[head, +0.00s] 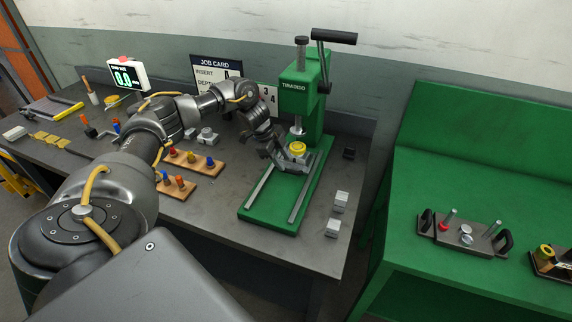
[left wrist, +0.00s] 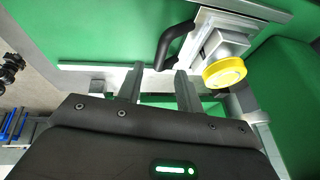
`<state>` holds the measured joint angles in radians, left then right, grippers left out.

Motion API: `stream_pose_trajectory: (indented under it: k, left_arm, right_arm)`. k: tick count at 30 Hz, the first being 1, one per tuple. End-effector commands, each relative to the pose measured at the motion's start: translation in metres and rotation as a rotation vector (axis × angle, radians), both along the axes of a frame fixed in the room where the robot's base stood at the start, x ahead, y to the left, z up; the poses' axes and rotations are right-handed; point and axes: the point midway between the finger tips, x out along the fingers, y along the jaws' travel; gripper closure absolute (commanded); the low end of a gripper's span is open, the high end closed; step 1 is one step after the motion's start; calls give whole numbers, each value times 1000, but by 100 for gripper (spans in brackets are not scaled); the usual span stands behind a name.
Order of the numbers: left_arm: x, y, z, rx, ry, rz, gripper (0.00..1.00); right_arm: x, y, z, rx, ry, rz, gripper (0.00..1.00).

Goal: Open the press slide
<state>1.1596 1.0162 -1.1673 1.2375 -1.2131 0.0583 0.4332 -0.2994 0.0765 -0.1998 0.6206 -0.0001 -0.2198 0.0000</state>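The green arbor press (head: 300,95) stands on the grey bench, with two pale rails on its green base. The press slide (left wrist: 201,27) is a grey metal plate carrying a grey block and a round yellow piece (left wrist: 224,71); the yellow piece also shows under the ram in the head view (head: 297,148). A black bar handle (left wrist: 172,45) is fixed to the slide. My left gripper (left wrist: 160,70) is open at the slide's front. The handle's near end lies between its fingertips in the picture; I cannot tell whether they touch it. My right gripper is out of view.
Wooden blocks with coloured pegs (head: 176,187) lie left of the press, below my left arm. Small grey blocks (head: 333,228) stand to its right. A job card (head: 215,72) and a display (head: 126,76) stand behind. A green bench (head: 480,250) with a fixture is at right.

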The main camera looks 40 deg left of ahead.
Motion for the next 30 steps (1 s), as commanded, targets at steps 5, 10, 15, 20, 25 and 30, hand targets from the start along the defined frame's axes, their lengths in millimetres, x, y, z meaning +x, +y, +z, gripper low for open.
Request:
stream_pose_trajectory:
  k: [5, 10, 15, 20, 25, 30]
  left_arm:
    - [7, -8, -22, 0, 3, 1, 64]
    - [10, -12, -33, 0, 0, 0, 64]
    - [11, -12, -36, 1, 0, 1, 64]
    - [11, -12, -36, 0, -1, 0, 70]
    - [11, -12, -36, 0, -1, 0, 93]
    - [11, -12, -35, 0, -1, 0, 100]
  right_arm:
    - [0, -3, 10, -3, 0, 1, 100]
    - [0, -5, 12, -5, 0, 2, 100]
    - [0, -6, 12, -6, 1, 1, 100]
    - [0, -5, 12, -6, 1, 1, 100]
    - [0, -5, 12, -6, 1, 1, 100]
    - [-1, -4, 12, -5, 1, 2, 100]
